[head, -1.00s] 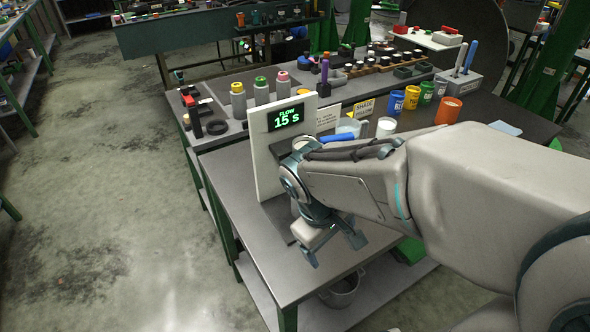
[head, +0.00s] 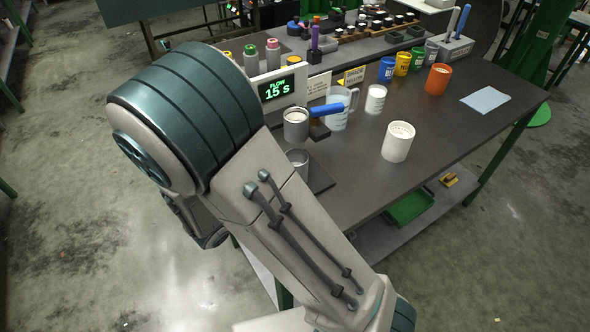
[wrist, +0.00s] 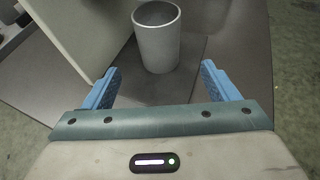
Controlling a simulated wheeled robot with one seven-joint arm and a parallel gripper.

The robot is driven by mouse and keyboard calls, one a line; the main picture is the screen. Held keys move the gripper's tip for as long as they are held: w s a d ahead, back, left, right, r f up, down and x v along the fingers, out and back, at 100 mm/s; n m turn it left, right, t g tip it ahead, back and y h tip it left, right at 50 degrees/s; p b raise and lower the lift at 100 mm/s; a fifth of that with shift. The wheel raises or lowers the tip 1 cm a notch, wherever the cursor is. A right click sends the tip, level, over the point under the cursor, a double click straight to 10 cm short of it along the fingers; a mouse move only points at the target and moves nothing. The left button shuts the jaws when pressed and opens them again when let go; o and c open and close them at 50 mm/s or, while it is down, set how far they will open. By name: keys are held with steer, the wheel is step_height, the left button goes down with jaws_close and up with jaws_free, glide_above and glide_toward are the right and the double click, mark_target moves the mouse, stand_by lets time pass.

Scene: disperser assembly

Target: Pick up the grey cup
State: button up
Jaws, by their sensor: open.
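The grey cup (wrist: 157,40) stands upright on a dark plate in the wrist view, just beyond my fingertips and roughly centred between them. The fingers do not seem to touch the cup. In the head view my arm hides the gripper.
A clear jug (head: 339,108), white cups (head: 398,142) and an orange cup (head: 438,79) stand to the right.

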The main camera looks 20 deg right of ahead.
mark_target(299, 159)
steer(key=p+x, duration=0.1)
steer(key=x, duration=1)
steer(key=shift+d, duration=0.1)
steer(key=c, duration=1.2)
